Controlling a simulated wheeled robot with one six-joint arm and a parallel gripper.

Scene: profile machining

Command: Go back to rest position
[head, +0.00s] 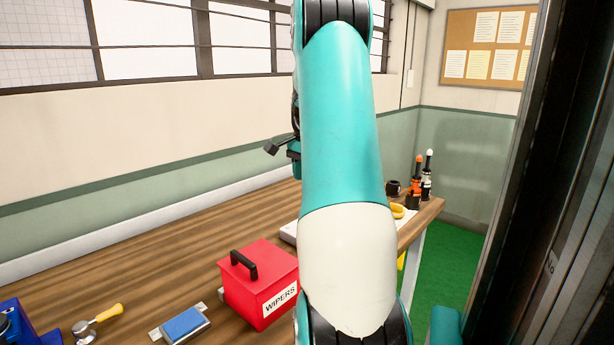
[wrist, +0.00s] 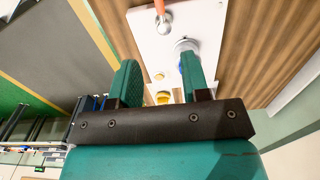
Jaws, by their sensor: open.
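My gripper (wrist: 160,84) shows in the wrist view with its two green fingers spread apart. It is open and nothing is between the fingers. Beyond the fingers is a white plate (wrist: 150,42) on the wooden table, with an orange-tipped tool (wrist: 161,22), a round metal piece and yellow pieces on it. In the head view my teal and white arm fills the middle and hides part of the table. A small dark part shows beside the arm, but I cannot see the fingers there.
A red WIPERS box (head: 262,284), a blue block (head: 184,325) and a yellow-handled tool (head: 100,321) are on the wooden table (head: 150,270). Orange and white-tipped tools (head: 418,180) stand at the far end. A dark upright frame (head: 540,200) stands close on the right.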

